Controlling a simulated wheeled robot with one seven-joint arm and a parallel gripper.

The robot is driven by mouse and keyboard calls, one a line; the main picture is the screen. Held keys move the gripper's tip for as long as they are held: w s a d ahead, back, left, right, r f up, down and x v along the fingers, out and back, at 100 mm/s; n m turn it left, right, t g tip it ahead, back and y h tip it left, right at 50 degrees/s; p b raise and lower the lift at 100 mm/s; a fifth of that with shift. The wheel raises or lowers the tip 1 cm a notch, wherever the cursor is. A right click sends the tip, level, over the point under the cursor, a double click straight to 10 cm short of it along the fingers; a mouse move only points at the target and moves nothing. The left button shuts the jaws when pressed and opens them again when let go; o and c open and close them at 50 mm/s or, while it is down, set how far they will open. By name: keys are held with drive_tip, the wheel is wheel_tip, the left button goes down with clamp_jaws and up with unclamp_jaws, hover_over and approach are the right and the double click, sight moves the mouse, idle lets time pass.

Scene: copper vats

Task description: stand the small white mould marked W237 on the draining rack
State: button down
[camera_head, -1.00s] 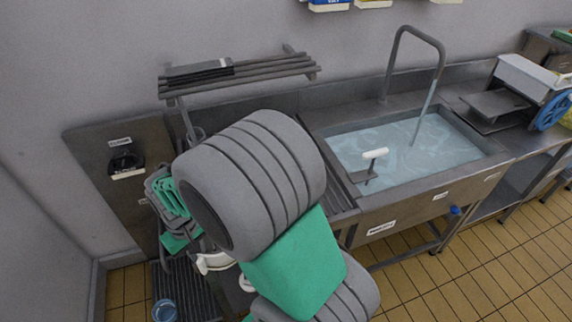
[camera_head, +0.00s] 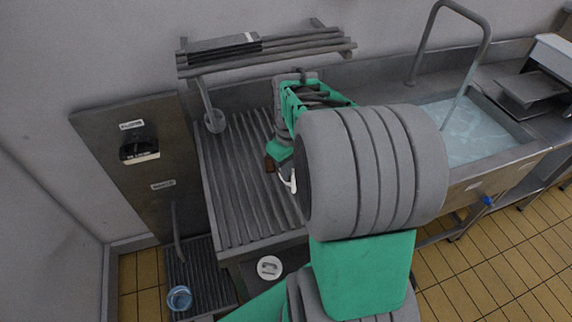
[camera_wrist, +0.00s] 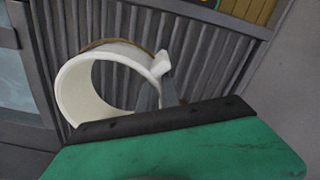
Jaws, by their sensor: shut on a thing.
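The small white mould is an open ring with a small tab on its rim. It fills the left middle of the wrist view (camera_wrist: 75,95), and a white part shows in the head view (camera_head: 290,183). My gripper (camera_wrist: 163,92) is shut on its right side; no marking is readable. In the head view my gripper (camera_head: 283,172) is over the ribbed grey draining rack (camera_head: 235,185) beside the sink, partly hidden by my arm. Ribs show behind the mould in the wrist view; I cannot tell whether it touches them.
A barred wall shelf (camera_head: 290,50) hangs above the rack's back. The water-filled sink (camera_head: 470,130) is to the right. A round white object (camera_head: 269,267) lies below the rack's front edge. A blue-rimmed cup (camera_head: 179,298) stands on a low grate. Much of the rack's left side is bare.

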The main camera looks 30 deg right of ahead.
drive_tip(key=s+d+r+n+b, duration=0.2)
drive_tip(key=s+d+r, duration=0.45)
drive_tip(key=d, duration=0.45)
drive_tip(key=w+a+f+p, duration=0.2)
drive_tip(key=w+a+f, duration=0.2)
drive_tip(key=f, duration=0.1)
drive_tip(key=w+a+f+p, duration=0.2)
drive_tip(key=w+a+f, duration=0.3)
drive_tip(key=shift+a, duration=0.15)
wheel_tip(320, 180, down, 3)
drive_tip(key=shift+r, duration=0.1)
drive_tip(key=shift+f, duration=0.4)
drive_tip(key=c, duration=2)
unclamp_jaws()
drive_tip(key=shift+f, duration=0.1)
drive_tip(key=o, duration=0.4)
drive_tip(key=shift+o, duration=0.2)
